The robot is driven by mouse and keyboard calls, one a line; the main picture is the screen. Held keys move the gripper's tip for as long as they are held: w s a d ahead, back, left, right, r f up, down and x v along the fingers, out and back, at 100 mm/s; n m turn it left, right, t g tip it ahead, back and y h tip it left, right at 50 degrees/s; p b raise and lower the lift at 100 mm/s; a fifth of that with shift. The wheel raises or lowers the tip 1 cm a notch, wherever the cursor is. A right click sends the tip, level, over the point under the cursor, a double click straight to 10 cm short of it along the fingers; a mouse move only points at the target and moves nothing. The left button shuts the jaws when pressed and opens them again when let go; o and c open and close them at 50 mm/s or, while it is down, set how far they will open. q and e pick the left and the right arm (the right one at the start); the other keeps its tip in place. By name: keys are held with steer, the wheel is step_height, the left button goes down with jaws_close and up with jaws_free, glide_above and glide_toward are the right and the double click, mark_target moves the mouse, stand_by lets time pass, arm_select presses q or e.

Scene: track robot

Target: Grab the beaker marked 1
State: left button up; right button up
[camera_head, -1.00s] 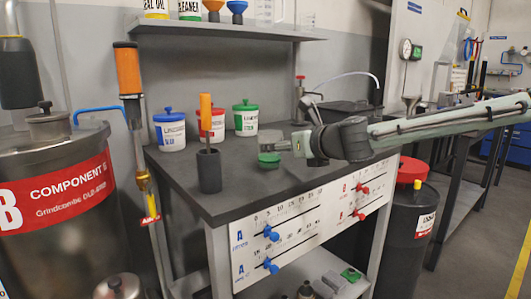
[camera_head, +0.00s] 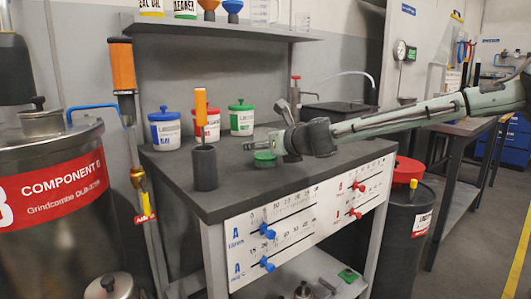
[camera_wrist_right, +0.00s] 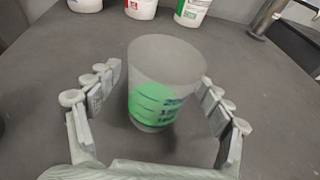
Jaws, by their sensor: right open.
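A clear beaker with green liquid and blue printed graduations (camera_wrist_right: 165,60) stands upright on the grey bench top (camera_wrist_right: 250,75) in the right wrist view. No number 1 is readable on the side that shows. My right gripper (camera_wrist_right: 160,88) is open, with one finger on each side of the beaker and a visible gap at both sides. In the head view the beaker's green lower part (camera_head: 265,159) shows below my right gripper (camera_head: 262,145), which hides its upper part. My left gripper is not in view.
Blue (camera_head: 166,130), red (camera_head: 208,125) and green-lidded (camera_head: 242,118) white tubs stand at the back of the bench. A dark holder (camera_head: 204,168) with an orange-handled tool stands at front left. A tap (camera_head: 295,92) and basin (camera_head: 335,113) are behind my arm.

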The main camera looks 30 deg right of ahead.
steer(key=shift+c, duration=0.2)
steer(key=c, duration=1.2)
steer(key=shift+c, duration=0.3)
steer(key=shift+r, duration=0.3)
